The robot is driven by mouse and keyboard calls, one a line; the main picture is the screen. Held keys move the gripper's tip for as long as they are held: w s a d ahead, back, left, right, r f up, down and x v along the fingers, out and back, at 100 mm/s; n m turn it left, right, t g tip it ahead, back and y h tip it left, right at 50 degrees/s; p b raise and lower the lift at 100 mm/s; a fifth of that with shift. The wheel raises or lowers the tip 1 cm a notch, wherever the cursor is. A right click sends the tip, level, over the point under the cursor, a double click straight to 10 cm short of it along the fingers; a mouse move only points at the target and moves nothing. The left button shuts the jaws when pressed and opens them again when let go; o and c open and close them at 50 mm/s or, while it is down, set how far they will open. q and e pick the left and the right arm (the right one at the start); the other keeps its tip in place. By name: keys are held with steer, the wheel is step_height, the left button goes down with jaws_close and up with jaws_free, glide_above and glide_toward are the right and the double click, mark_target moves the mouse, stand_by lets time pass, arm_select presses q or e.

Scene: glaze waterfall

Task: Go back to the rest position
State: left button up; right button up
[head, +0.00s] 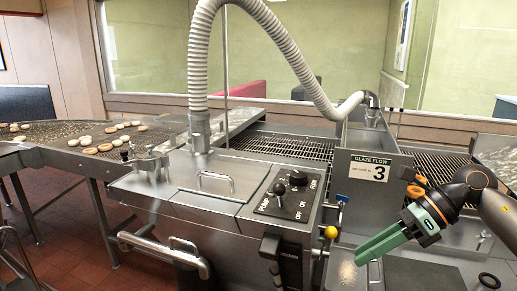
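My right gripper (358,257) comes in from the right edge on a dark and grey arm with an orange ring. Its green fingers point to the left and lie close together, with nothing visible between them. It is in front of the glaze machine (222,215), to the right of the yellow ball knob (331,232). I see no contact between the fingers and the machine. My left gripper is not in view.
A control panel (288,203) with black knobs sits on the machine. A ribbed hose (268,22) arches to the glaze box with its "3" sign (369,169). A conveyor (40,137) with several doughnuts is at left. Red tiled floor (75,235) shows at lower left.

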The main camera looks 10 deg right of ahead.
steer(key=w+a+f+m+t+y, duration=0.1)
steer(key=a+f+m+t+y, duration=0.35)
steer(key=m, duration=0.45)
steer(key=w+a+f+m+t+y, duration=0.1)
steer(key=a+f+m+t+y, duration=0.15)
steer(key=a+m+t, duration=0.5)
steer(key=s+d+f+m+t+h+p, duration=0.1)
steer(key=s+d+f+m+h, duration=0.15)
steer(key=f+m+h, duration=0.6)
steer(key=s+d+f+m+h, duration=0.1)
steer(key=s+f+m+h, duration=0.25)
steer(key=f+m, duration=0.85)
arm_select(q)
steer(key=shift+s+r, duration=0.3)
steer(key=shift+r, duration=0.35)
arm_select(e)
steer(key=s+a+f+m+g+h, duration=0.1)
steer(key=s+f+m+g+h, duration=0.1)
steer(key=s+f+m+g, duration=0.4)
steer(key=s+f+m, duration=0.1)
steer(key=s+f, duration=0.4)
steer(key=s, duration=0.1)
steer(key=shift+s+a, duration=0.25)
steer(key=shift+a, duration=0.15)
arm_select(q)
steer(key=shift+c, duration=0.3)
